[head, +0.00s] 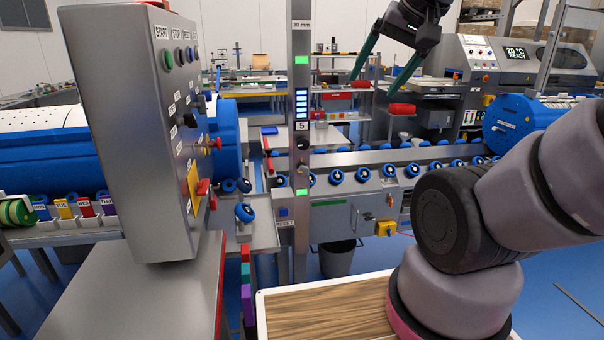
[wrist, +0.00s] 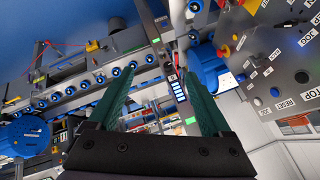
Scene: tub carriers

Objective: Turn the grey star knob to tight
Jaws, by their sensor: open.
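A metal post (head: 302,220) stands mid-picture in the head view, with a blue-lit display and a "5" plate. A small greyish knob-like part (head: 302,168) sits on its face below the plate. It is too small to tell if it is star-shaped or how it is turned. My gripper (head: 372,82) is up and to the right of the post, its two green fingers apart and nothing between them. In the wrist view my gripper (wrist: 161,74) points towards the post (wrist: 151,38), which shows beyond and between the fingertips, apart from them.
A grey control box (head: 130,130) with buttons and a red-and-yellow knob stands close on the left. A conveyor with blue rollers (head: 363,174) runs behind the post. A wood-topped surface (head: 325,312) lies low in front. A bin (head: 338,262) stands below the conveyor.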

